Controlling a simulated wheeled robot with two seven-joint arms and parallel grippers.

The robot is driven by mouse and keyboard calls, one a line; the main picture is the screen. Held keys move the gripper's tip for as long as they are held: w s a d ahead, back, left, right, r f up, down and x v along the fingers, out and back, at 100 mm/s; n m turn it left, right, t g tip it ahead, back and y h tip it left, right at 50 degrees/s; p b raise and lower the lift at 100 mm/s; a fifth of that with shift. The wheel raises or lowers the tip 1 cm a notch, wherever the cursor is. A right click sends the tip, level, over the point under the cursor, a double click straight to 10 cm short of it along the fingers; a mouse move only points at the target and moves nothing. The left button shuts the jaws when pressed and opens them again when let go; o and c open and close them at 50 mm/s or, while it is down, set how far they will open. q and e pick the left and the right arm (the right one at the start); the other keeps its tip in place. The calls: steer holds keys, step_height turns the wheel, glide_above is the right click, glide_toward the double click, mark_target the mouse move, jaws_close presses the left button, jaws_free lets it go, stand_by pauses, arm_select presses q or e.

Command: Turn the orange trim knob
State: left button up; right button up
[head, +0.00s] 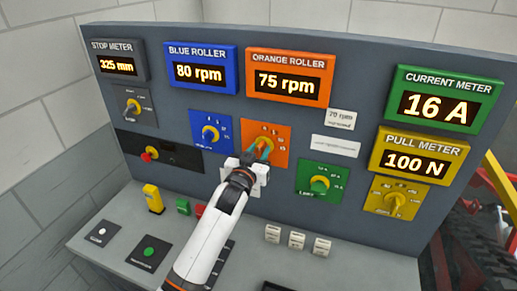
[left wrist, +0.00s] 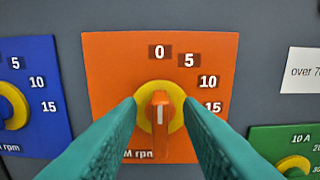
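The orange trim knob (left wrist: 160,112) has an orange handle on a yellow disc, set on an orange plate (left wrist: 115,60) marked 0, 5, 10, 15. Its handle stands upright, with its white line toward the 0. My left gripper (head: 260,153) is in front of this plate (head: 280,130) in the head view. In the left wrist view, its teal fingers (left wrist: 160,108) are open, one on each side of the knob, with a gap to the handle. The orange roller display (head: 290,84) reads 75 rpm. My right gripper is not in view.
A blue knob plate (head: 198,123) is to the left and a green one (head: 308,192) to the lower right. The blue roller display (head: 201,72) reads 80 rpm. A note (head: 340,118) mentions 70 rpm. Several buttons stand on the desk (head: 255,235) below.

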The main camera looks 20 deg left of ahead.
arm_select(q)
steer(key=shift+w, duration=0.15)
steer(key=shift+c, duration=0.2)
jaws_close()
steer(key=shift+m, duration=0.3)
steer(key=m, duration=0.3)
steer(key=shift+d+m, duration=0.25)
steer(key=shift+m, duration=0.15)
steer(key=shift+f+m+p, duration=0.1)
steer(key=shift+m+p, duration=0.2)
steer(key=shift+m, duration=0.4)
steer(key=shift+o, duration=0.2)
jaws_free()
